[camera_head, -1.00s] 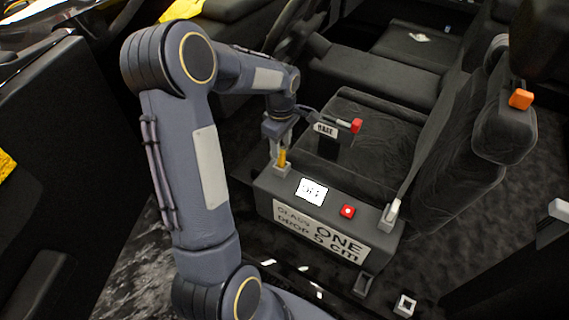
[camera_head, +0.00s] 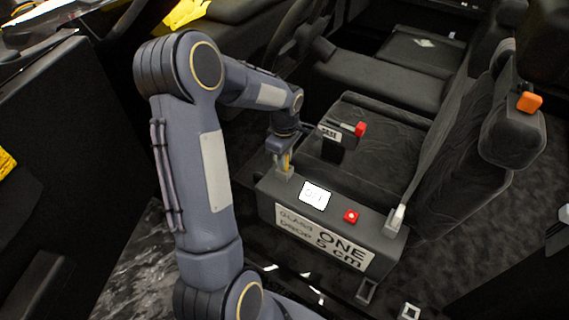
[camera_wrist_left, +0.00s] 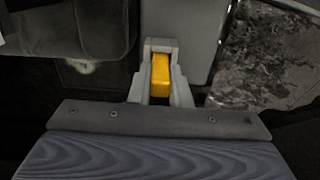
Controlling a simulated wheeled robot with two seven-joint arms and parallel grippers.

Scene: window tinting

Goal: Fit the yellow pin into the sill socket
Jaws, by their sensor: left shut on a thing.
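The yellow pin (camera_head: 287,161) stands upright at the left end of a dark box, at a small light-grey holder (camera_head: 283,175). My left gripper (camera_head: 285,166) points down over it and is shut on it. In the left wrist view the yellow pin (camera_wrist_left: 160,75) shows between light-grey sides below the gripper. The pin's lower end is hidden, so I cannot tell how deep it sits. Two small square fittings lie low right, one dark grey (camera_head: 367,290) and one pale with a dark opening (camera_head: 409,312). I cannot tell which is the sill socket. My right gripper is not in view.
The dark box (camera_head: 388,236) carries a white display (camera_head: 315,195), a red button (camera_head: 351,216) and a "GLASS DROP ONE 5 cm" label. A grey lever (camera_head: 396,218) stands at its right end. A red-tipped lever (camera_head: 359,130) and the seat (camera_head: 390,150) are close behind the gripper.

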